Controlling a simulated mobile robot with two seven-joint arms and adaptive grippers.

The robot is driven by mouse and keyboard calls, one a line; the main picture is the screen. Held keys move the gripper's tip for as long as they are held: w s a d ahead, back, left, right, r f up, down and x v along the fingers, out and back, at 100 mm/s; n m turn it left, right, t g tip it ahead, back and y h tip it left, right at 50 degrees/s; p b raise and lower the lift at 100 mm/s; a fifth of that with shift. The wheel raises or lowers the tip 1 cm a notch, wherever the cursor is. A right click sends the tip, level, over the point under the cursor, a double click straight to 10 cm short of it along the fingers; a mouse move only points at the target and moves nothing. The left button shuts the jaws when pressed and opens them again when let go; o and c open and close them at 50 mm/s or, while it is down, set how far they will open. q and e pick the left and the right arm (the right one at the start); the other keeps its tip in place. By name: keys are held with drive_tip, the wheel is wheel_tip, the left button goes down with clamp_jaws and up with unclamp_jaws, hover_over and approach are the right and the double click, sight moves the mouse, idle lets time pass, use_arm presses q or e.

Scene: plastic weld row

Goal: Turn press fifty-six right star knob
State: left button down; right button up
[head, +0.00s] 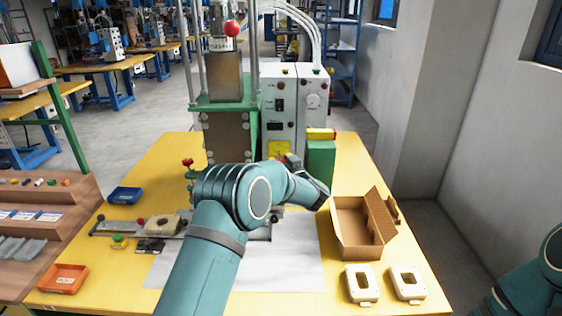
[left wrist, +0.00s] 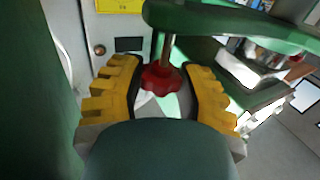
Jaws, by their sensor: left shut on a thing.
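The press (head: 228,110) is a green and grey machine at the back middle of the yellow table. In the left wrist view, a red star knob (left wrist: 162,78) hangs on a metal stem under a green plate (left wrist: 230,20). My left gripper (left wrist: 165,88) has its yellow ribbed fingers on both sides of this knob and is shut on it. In the head view my left arm hides this knob and the fingers. Another red star knob (head: 187,162) shows at the left of the press. My right gripper is out of view.
A grey control cabinet (head: 296,105) stands behind the press. An open cardboard box (head: 350,238) and two cream housings (head: 361,284) lie at the right. A blue tray (head: 124,196) and an orange tray (head: 63,279) lie at the left. White paper (head: 298,265) covers the front middle.

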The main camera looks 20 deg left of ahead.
sight(281, 161)
use_arm(q)
drive_tip(key=c, duration=0.6)
unclamp_jaws()
drive_tip(key=shift+o, duration=0.2)
drive_tip(key=shift+r, duration=0.1)
wheel_tip(281, 161, up, 10)
drive_tip(key=shift+f, duration=0.1)
